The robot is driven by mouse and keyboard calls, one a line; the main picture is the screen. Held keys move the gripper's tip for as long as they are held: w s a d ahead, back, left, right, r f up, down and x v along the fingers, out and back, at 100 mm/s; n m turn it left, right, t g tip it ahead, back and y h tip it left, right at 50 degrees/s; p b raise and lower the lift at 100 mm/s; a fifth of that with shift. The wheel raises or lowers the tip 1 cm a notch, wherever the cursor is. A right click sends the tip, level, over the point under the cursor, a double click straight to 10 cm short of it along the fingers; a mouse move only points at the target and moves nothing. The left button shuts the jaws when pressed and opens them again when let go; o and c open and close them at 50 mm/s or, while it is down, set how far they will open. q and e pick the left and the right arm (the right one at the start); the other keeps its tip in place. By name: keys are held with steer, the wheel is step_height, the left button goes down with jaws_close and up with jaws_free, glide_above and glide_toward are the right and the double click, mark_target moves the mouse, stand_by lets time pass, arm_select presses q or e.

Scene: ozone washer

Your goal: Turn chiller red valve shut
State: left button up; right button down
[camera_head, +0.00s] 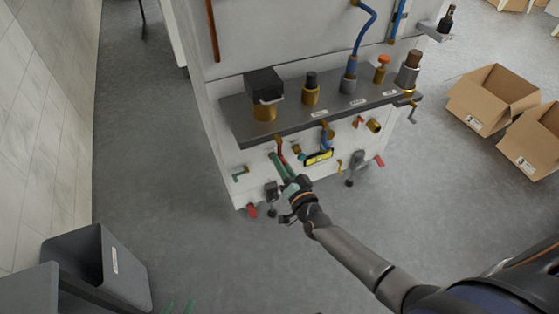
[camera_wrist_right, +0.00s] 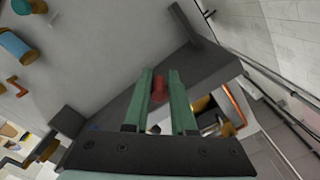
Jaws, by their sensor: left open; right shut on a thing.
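A red valve handle (camera_head: 279,146) hangs on the white machine front, just under the dark shelf. My right gripper (camera_head: 279,163) reaches up to it from below, with its green fingers at the handle. In the right wrist view the red handle (camera_wrist_right: 158,88) sits between the two green fingers of that gripper (camera_wrist_right: 160,76), which are shut on it. Part of the handle is hidden by the fingers. My left gripper (camera_head: 178,305) shows only its two green fingertips at the bottom edge of the head view, apart and empty, far from the machine.
The dark shelf (camera_head: 325,113) with brass fittings juts out above the handle. Grey bins (camera_head: 95,265) stand at lower left; open cartons (camera_head: 493,97) lie at right.

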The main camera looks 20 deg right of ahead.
arm_select(q)
steer(key=shift+w+r, duration=0.1)
steer(key=shift+r, duration=0.05)
arm_select(e)
steer(key=shift+w+d+r, duration=0.2)
steer(key=shift+d+r, duration=0.15)
steer(key=shift+d, duration=0.15)
steer(key=c, duration=0.8)
jaws_free()
arm_select(q)
steer(key=shift+w, duration=0.1)
steer(key=shift+r, duration=0.1)
arm_select(e)
steer(key=shift+s+f, duration=0.1)
steer(key=shift+s, duration=0.1)
steer(key=shift+s, duration=0.3)
arm_select(q)
steer(key=shift+s+a+r+p, duration=0.25)
steer(key=shift+a+p, duration=0.2)
steer(key=shift+p, duration=0.3)
arm_select(e)
steer(key=shift+s+d, duration=0.1)
steer(key=shift+s, duration=5.75)
arm_select(q)
steer(key=shift+d, duration=0.1)
